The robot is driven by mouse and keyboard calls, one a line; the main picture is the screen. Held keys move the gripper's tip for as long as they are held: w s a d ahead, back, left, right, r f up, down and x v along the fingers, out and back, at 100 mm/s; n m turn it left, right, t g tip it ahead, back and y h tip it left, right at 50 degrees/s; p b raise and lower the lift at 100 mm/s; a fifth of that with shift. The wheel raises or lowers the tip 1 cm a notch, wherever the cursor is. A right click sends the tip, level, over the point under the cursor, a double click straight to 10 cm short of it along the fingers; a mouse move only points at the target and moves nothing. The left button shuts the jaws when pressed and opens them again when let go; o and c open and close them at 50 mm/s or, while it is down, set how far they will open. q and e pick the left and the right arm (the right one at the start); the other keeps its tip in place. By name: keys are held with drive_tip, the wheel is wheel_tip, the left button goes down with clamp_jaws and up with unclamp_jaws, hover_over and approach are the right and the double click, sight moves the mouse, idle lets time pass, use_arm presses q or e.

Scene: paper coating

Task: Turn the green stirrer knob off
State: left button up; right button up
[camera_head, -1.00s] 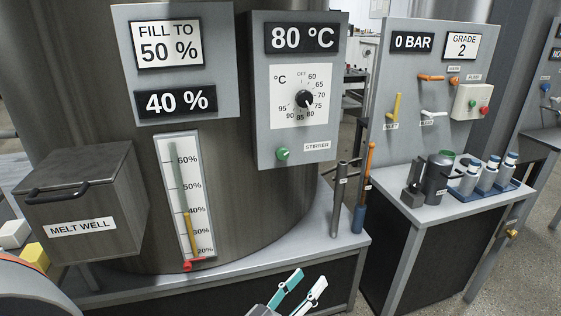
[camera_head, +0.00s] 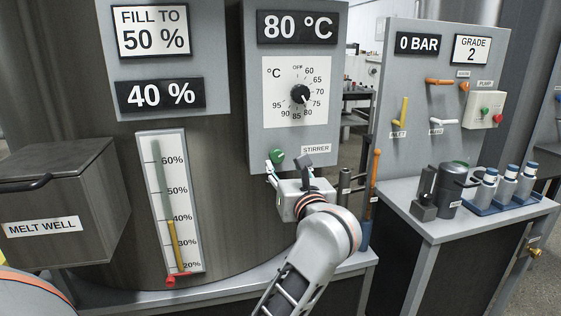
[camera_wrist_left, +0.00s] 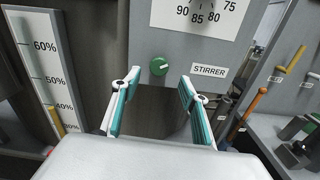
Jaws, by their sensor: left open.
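The green stirrer knob (camera_head: 276,157) is round and sits low on the grey temperature panel (camera_head: 252,110), left of the STIRRER label (camera_head: 315,149). My left gripper (camera_head: 287,173) is just below and right of the knob in the head view, its far finger mostly hidden. In the left wrist view the left gripper (camera_wrist_left: 158,84) is open and empty. There the knob (camera_wrist_left: 159,67) shows between and beyond the teal-padded fingertips, with a gap to both. A pale mark runs slantwise across the knob's face. My right gripper is not in view.
A black dial (camera_head: 300,94) and an 80 °C display are above the knob. A level gauge (camera_head: 168,200) with a red-tipped base is at left. Tools with dark and orange handles (camera_head: 374,175) stand close to the right of my left arm.

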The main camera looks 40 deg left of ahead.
sight(278, 156)
use_arm(q)
drive_tip(key=x, duration=0.7)
drive_tip(key=shift+a+b, duration=0.15)
drive_tip(key=shift+b, duration=0.25)
drive_tip(key=c, duration=1.1)
